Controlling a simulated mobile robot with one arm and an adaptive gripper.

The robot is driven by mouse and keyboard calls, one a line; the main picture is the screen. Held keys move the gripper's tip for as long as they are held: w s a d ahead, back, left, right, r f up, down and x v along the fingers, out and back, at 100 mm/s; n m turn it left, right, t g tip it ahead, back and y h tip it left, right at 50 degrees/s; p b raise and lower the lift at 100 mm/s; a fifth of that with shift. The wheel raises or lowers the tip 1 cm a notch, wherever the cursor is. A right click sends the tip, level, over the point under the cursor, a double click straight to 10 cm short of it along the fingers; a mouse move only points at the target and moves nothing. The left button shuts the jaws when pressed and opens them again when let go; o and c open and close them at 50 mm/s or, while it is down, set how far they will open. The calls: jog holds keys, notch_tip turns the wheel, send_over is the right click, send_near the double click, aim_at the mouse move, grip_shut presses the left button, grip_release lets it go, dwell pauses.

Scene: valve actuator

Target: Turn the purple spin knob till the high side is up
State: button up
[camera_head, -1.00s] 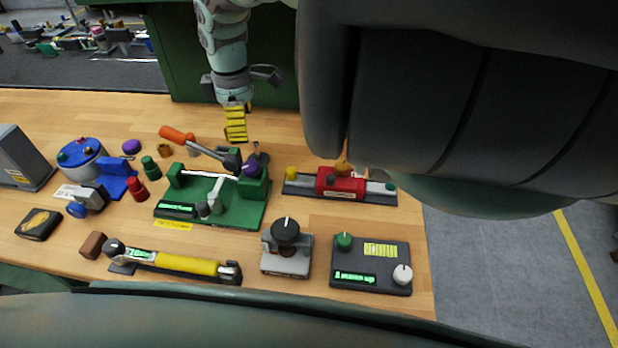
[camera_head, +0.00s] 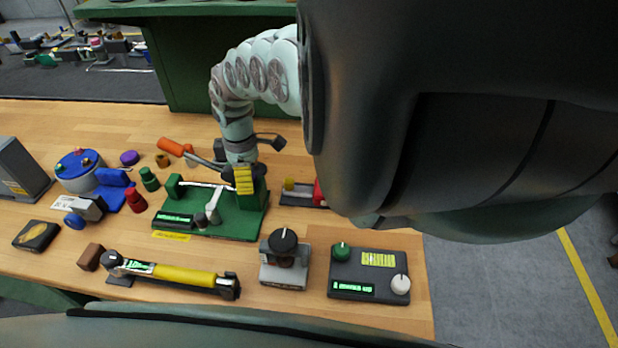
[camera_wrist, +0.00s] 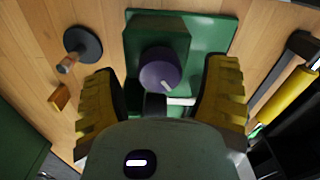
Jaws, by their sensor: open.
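The purple spin knob (camera_wrist: 161,70) shows in the wrist view on a green block of the green base plate (camera_wrist: 222,30). A short pale mark shows near its lower right edge. My gripper (camera_wrist: 163,100) is open, with one yellow-padded finger on each side of the knob and gaps between. In the head view my gripper (camera_head: 243,180) is over the right end of the green fixture (camera_head: 225,222) and hides the knob there. A green-lit display (camera_head: 174,218) sits at the fixture's front left; its text is too small to read.
A red block on a dark rail (camera_head: 300,195) stands to the right, partly hidden by my arm. A grey box with a black knob (camera_head: 284,258) and a dark control box (camera_head: 368,272) stand in front. An orange-handled tool (camera_head: 172,147) lies behind the fixture.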

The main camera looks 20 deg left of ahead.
jog(key=shift+f, duration=0.3)
jog(key=shift+c, duration=0.2)
jog(key=c, duration=1.2)
jog(key=m+b, duration=0.1)
jog(key=m, duration=0.2)
jog(key=shift+w+d, duration=0.15)
jog(key=shift+m+b, duration=0.3)
jog(key=shift+m, duration=2.2)
